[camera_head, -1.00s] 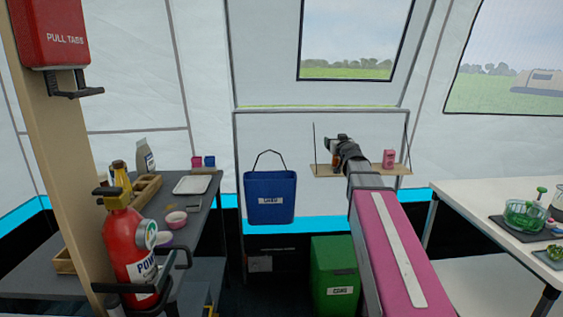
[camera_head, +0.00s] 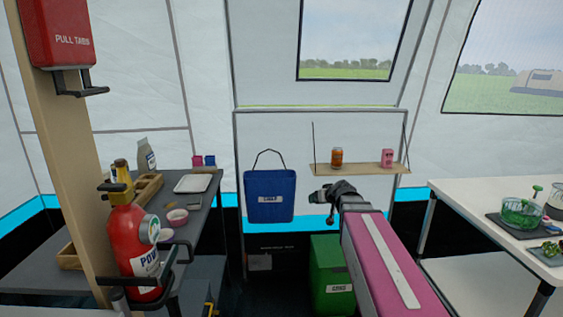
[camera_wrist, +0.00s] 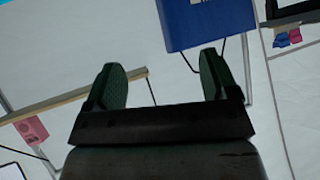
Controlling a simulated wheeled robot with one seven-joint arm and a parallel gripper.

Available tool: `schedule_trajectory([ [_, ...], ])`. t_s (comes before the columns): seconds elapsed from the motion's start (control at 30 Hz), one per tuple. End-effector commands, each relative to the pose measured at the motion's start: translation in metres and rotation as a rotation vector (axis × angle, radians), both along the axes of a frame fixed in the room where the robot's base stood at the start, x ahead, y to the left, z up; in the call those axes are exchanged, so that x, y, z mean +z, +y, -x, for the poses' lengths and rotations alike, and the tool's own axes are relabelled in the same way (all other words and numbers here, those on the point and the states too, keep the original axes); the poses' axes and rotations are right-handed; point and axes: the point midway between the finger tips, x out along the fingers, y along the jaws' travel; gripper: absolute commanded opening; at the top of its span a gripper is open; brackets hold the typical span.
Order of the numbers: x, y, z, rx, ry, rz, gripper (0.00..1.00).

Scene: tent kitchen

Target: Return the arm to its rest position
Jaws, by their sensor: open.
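My gripper (camera_head: 317,197) is at the end of my pink arm, in front of the tent's back wall. It is below the hanging wooden shelf (camera_head: 362,169) and to the right of the blue bucket (camera_head: 270,197). In the wrist view my gripper (camera_wrist: 165,85) shows two dark green fingers spread apart with nothing between them. An orange-brown jar (camera_head: 337,157) stands on the left part of the shelf, apart from my gripper. A pink carton (camera_head: 387,158) stands at the shelf's right and also shows in the wrist view (camera_wrist: 32,130).
A green bin (camera_head: 331,270) stands on the floor below my arm. A white table (camera_head: 480,205) with green glassware is at the right. A dark counter (camera_head: 205,215) with a white tray (camera_head: 192,184) and a red extinguisher (camera_head: 132,240) are at the left.

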Motion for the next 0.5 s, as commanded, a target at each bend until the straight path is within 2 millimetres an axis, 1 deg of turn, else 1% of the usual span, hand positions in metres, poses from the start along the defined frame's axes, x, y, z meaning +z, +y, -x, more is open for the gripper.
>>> schedule_trajectory([
  [0.03, -0.028, 0.004, 0.024, 0.009, 0.094, 0.012, 0.8],
  [0.07, -0.044, 0.005, 0.036, 0.009, 0.153, 0.02, 0.8],
  [0.1, -0.064, 0.006, 0.052, 0.007, 0.231, 0.033, 0.8],
  [0.17, -0.093, 0.006, 0.079, -0.006, 0.35, 0.057, 0.8],
  [0.2, -0.112, 0.004, 0.098, -0.019, 0.43, 0.077, 0.8],
  [0.27, -0.136, 0.001, 0.125, -0.046, 0.545, 0.11, 0.8],
  [0.3, -0.15, -0.002, 0.143, -0.068, 0.614, 0.133, 0.8],
  [0.33, -0.159, -0.005, 0.156, -0.086, 0.664, 0.152, 0.8],
  [0.4, -0.176, -0.011, 0.182, -0.129, 0.762, 0.192, 0.8],
  [0.5, -0.191, -0.019, 0.209, -0.182, 0.861, 0.242, 0.8],
])
